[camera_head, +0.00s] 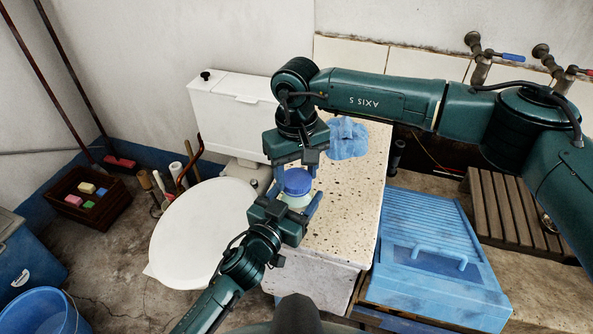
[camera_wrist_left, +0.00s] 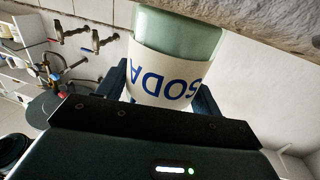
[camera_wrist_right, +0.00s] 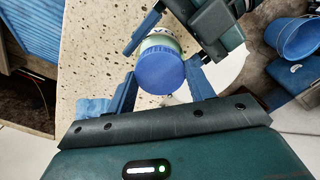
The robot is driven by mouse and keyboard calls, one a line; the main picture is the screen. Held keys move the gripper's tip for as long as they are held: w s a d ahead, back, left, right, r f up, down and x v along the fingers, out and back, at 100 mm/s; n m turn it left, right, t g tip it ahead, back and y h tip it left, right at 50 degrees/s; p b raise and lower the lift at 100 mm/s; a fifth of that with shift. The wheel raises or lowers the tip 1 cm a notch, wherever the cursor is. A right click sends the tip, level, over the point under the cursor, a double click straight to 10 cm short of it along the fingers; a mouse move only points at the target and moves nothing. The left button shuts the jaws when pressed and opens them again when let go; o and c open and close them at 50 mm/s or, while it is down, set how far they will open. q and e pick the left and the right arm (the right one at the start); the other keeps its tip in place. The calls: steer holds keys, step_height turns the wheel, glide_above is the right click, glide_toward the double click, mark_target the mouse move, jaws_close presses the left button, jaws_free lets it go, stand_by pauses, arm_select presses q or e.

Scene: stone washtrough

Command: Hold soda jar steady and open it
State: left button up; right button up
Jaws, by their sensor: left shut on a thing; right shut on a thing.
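The soda jar is pale green with a white label reading SODA and a blue lid. It stands on the speckled stone top (camera_head: 345,205), near its left edge. In the left wrist view the jar (camera_wrist_left: 175,70) sits between my left fingers, with the label facing the camera. My left gripper (camera_head: 297,212) is shut on the jar body from the near side. My right gripper (camera_head: 298,165) comes from above and behind and is shut on the blue lid (camera_head: 295,181). In the right wrist view the lid (camera_wrist_right: 160,72) lies between its fingertips. The lid appears seated on the jar.
A crumpled blue cloth (camera_head: 347,138) lies on the stone behind my right gripper. A blue washboard-like box (camera_head: 435,255) is at right. A white round lid or basin (camera_head: 203,232) is at left. Taps (camera_head: 480,60) are on the back wall.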

mark_target(297, 178)
steer(key=shift+r, duration=0.15)
steer(key=shift+r, duration=0.95)
steer(key=shift+r, duration=2)
arm_select(q)
steer(key=o, duration=2)
steer(key=shift+c, duration=0.2)
